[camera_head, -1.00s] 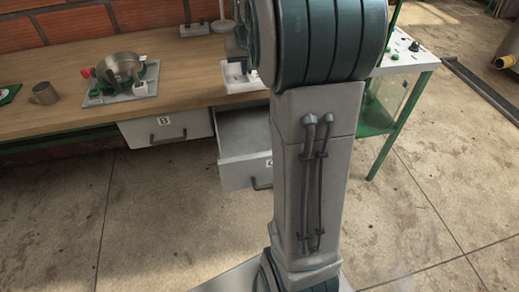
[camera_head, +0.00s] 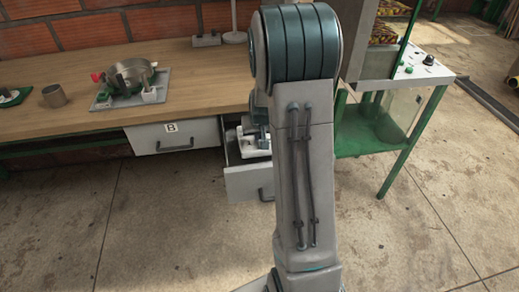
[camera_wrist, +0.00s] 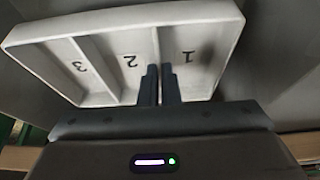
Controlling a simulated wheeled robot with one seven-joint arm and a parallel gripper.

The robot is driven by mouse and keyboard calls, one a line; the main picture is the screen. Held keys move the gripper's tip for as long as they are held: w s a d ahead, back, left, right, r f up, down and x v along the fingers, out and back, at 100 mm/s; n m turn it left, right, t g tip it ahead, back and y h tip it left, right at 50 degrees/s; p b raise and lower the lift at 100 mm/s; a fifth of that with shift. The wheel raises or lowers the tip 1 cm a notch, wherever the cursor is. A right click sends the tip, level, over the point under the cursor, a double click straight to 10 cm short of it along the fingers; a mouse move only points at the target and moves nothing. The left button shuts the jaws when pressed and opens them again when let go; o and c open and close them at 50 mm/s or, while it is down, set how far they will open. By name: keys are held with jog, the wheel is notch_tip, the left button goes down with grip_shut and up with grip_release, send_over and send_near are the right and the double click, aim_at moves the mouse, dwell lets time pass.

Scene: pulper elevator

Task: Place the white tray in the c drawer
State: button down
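The white tray (camera_wrist: 90,88) has compartments marked 1, 2 and 3 and fills the upper wrist view. My gripper's two dark fingers (camera_wrist: 160,85) are close together around the divider between compartments 1 and 2, so it looks shut on the tray. In the head view the tray (camera_head: 248,152) shows partly inside the open C drawer (camera_head: 249,183), behind its grey front. Grey drawer surfaces surround the tray in the wrist view. I cannot tell whether the tray touches the drawer floor. My arm hides the drawer's right side and most of my gripper (camera_head: 260,138).
The closed B drawer (camera_head: 172,135) is left of the open one, under the wooden worktop (camera_head: 200,85). A metal pot on a grey plate (camera_head: 130,82) and a cup (camera_head: 54,95) stand on the worktop. A green-framed stand (camera_head: 400,130) is at right.

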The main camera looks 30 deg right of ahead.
jog(key=shift+f+b, duration=0.4)
jog(key=shift+f, duration=2.3)
jog(key=shift+f, duration=0.2)
jog(key=c, duration=1.6)
grip_release()
jog(key=shift+c, duration=0.2)
jog(key=shift+r, duration=0.1)
